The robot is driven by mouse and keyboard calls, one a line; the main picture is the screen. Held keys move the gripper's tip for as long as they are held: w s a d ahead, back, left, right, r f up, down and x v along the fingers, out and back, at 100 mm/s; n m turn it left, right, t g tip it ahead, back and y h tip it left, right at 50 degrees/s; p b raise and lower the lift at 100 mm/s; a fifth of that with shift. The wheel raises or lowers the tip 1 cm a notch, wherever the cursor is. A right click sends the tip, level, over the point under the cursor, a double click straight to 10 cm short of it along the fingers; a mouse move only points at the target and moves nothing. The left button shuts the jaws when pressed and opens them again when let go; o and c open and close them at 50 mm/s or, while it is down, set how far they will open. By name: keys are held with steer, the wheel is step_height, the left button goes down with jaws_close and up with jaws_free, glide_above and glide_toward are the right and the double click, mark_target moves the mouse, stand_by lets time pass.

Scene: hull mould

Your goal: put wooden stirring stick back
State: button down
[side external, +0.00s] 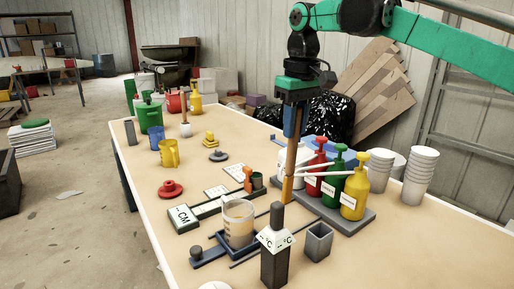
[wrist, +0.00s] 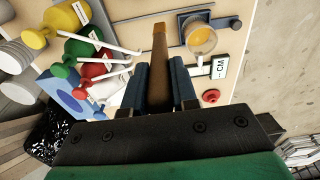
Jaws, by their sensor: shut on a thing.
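The wooden stirring stick (side external: 289,175) is brown and hangs upright below my gripper (side external: 291,133). My gripper is shut on it, with its blue fingers on either side. In the wrist view the stick (wrist: 158,48) runs out between the fingers of my gripper (wrist: 156,82). The stick's lower end is near the pump bottles and behind the measuring cup; I cannot tell whether it touches anything. A clear cup (side external: 238,222) with tan contents stands on a dark plate. A small grey square open holder (side external: 318,242) stands to its right.
Red (side external: 318,182), green (side external: 331,186) and yellow (side external: 354,190) pump bottles stand close right of the stick, their white spouts reaching toward it. White cup stacks (side external: 420,175) are further right. The right front table is clear.

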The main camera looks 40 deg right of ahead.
steer(key=s+d+f+g, duration=0.1)
steer(key=s+d+f, duration=0.3)
steer(key=f, duration=0.6)
steer(key=shift+s+f, duration=0.2)
steer(key=shift+s, duration=0.5)
steer(key=shift+f, duration=0.1)
steer(key=c, duration=0.7)
jaws_free()
step_height(320, 180, up, 12)
